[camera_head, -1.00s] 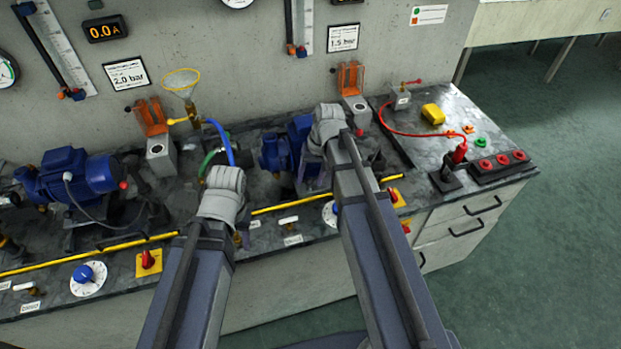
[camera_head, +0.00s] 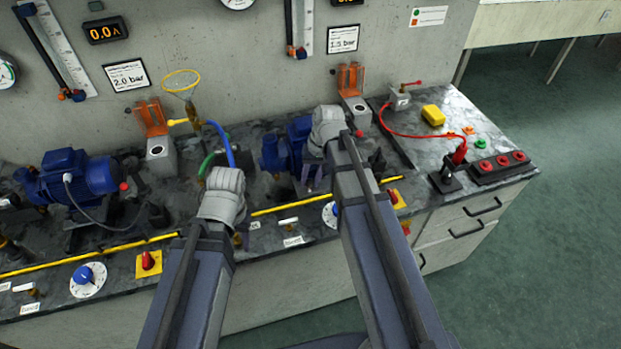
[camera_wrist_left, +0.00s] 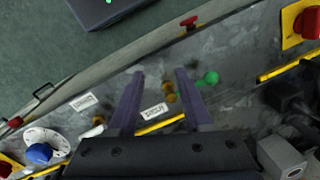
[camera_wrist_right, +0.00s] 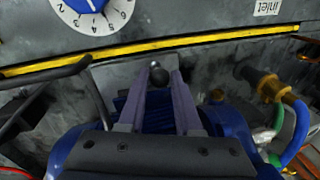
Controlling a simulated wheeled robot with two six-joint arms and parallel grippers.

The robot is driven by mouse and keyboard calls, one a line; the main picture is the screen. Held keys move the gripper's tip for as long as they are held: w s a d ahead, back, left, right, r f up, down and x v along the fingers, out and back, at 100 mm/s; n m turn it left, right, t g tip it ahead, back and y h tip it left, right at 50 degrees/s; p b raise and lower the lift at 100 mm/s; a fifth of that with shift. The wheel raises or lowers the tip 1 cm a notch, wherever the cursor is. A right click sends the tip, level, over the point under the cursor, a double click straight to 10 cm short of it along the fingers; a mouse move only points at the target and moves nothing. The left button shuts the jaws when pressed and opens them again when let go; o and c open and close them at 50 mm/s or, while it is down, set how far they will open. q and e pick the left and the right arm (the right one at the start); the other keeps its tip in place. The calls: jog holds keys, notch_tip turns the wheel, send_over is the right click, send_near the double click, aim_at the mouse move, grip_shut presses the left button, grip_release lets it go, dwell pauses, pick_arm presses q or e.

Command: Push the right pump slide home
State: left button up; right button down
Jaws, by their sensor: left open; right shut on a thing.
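The right pump has a blue motor (camera_head: 272,154), partly hidden behind my right arm in the head view. It also shows below my fingers in the right wrist view (camera_wrist_right: 232,122). My right gripper (camera_wrist_right: 160,77) is shut on a round black knob (camera_wrist_right: 158,76) at the pump's front side, near the yellow strip. The slide under the knob is mostly hidden by my fingers and the motor. My left gripper (camera_wrist_left: 157,82) is open and empty above the bench front, over small brass and green fittings (camera_wrist_left: 207,79). Its fingertips are hidden in the head view.
A yellow strip (camera_head: 290,204) and a blue dial (camera_head: 329,212) lie at the bench front. Green and blue hoses (camera_head: 221,144) stand left of the right pump. The left pump (camera_head: 75,178) is further left. A red cable (camera_head: 405,133) loops at right.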

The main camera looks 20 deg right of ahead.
aim_at(306, 137)
dwell(0.6)
jog(key=w, duration=0.9)
jog(key=shift+w+a, duration=0.15)
jog(key=shift+w, duration=0.25)
jog(key=shift+s, duration=0.1)
jog(key=c, duration=0.6)
grip_release()
jog(key=r+p, duration=0.2)
jog(key=d+r+p, duration=0.1)
jog(key=r+p, duration=0.4)
jog(key=shift+s+d+r+p, duration=0.15)
jog(key=shift+d+r+p, duration=0.1)
jog(key=shift+r+p, duration=0.15)
pick_arm(q)
notch_tip(306, 137, up, 8)
jog(key=shift+f, duration=0.15)
pick_arm(e)
jog(key=shift+f, duration=0.1)
